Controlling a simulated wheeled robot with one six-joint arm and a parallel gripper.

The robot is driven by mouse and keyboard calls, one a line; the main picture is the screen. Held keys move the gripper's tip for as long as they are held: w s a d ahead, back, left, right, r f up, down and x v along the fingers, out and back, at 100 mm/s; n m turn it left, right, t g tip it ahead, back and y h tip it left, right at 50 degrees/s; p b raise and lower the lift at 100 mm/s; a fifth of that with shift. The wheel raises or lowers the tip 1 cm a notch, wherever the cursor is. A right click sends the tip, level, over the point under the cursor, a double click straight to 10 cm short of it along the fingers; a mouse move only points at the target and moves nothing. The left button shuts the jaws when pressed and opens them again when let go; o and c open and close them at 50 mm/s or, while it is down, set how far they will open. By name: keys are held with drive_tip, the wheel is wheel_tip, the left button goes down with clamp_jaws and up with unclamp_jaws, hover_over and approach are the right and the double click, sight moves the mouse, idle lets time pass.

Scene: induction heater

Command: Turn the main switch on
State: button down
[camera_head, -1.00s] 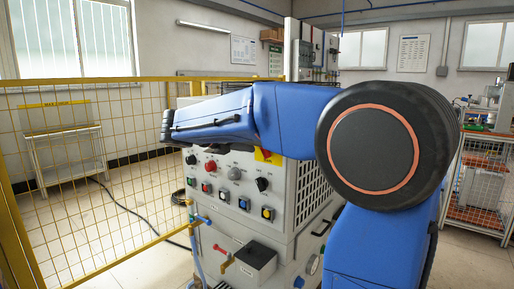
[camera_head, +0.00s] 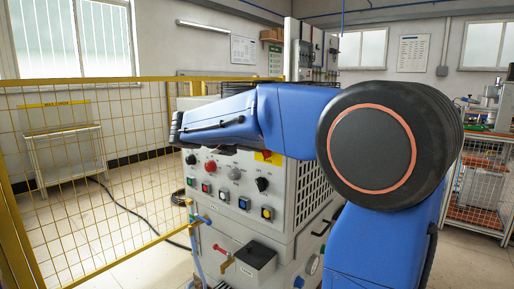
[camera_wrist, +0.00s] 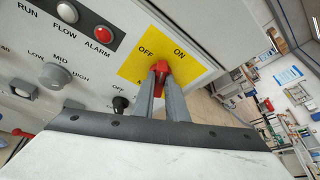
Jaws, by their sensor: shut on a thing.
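The main switch is a red handle (camera_wrist: 161,68) on a yellow plate (camera_wrist: 135,66) marked OFF and ON. In the wrist view its tip shows below the two labels, nearer OFF; its exact setting is hard to tell. My gripper (camera_wrist: 161,86) is shut on the red handle, one grey finger on each side. The fingers hide the handle's lower part.
The grey cabinet panel (camera_head: 222,178) carries several knobs and buttons. A black knob (camera_wrist: 120,104) sits just left of my fingers in the wrist view. A yellow mesh fence (camera_head: 100,130) stands at left, a shelf (camera_head: 484,180) at right.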

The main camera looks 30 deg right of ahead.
drive_tip(key=shift+s+d+r+m+t+y, duration=0.15)
drive_tip(key=shift+m+t+y, duration=0.1)
drive_tip(key=shift+m+t, duration=0.3)
drive_tip(key=shift+s+a+f+m+t+y, duration=0.1)
drive_tip(key=shift+m+t+y, duration=0.15)
drive_tip(key=shift+m, duration=0.55)
drive_tip(key=shift+s+d+r+m+t+y, duration=0.1)
drive_tip(key=shift+s+m+t+y, duration=0.1)
drive_tip(key=shift+m+t, duration=0.4)
drive_tip(key=c, duration=1.8)
unclamp_jaws()
drive_tip(key=shift+o, duration=0.2)
drive_tip(key=v, duration=1.7)
drive_tip(key=shift+a, duration=0.2)
